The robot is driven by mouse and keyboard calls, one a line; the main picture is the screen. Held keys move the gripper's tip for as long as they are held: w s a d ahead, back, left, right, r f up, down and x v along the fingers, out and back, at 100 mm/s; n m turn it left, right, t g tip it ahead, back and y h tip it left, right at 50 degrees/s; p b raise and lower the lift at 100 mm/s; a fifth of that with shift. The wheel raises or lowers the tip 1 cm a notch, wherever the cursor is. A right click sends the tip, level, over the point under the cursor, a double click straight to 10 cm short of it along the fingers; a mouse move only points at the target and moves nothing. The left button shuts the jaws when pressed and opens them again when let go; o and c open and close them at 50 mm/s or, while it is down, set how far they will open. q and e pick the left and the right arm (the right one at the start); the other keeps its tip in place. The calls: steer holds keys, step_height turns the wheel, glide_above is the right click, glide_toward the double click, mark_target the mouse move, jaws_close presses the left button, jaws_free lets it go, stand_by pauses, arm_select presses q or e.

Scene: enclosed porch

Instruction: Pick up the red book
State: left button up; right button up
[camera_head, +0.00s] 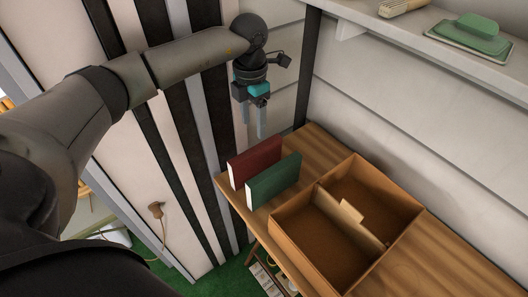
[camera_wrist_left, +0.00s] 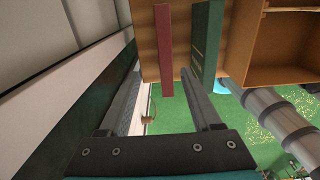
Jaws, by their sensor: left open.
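The red book (camera_head: 256,160) stands upright at the left end of the wooden table, just behind a green book (camera_head: 273,181) that also stands upright. My left gripper (camera_head: 254,130) is above and behind the red book, pointing down, open and empty. In the left wrist view, the red book (camera_wrist_left: 165,50) shows as a narrow strip beyond the open fingers (camera_wrist_left: 168,97), between their lines. The green book (camera_wrist_left: 207,42) is just to its right. The fingers do not appear to touch either book. My right gripper is not in view.
An open cardboard box (camera_head: 391,234) with a divider stands on the wooden table (camera_head: 477,262) right of the books. The striped wall (camera_head: 205,130) is close to my left arm.

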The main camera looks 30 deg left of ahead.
mark_target(253, 148)
arm_select(q)
steer(key=f, duration=0.6)
steer(key=f+b, duration=0.1)
steer(key=f, duration=0.2)
steer(key=shift+s, duration=0.3)
steer(key=shift+f, duration=0.45)
steer(key=f, duration=0.3)
steer(key=f+b, duration=0.1)
steer(key=f, duration=0.1)
steer(key=shift+d, duration=0.4)
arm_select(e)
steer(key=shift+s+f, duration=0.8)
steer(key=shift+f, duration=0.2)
arm_select(q)
jaws_close()
steer(key=shift+w, duration=0.1)
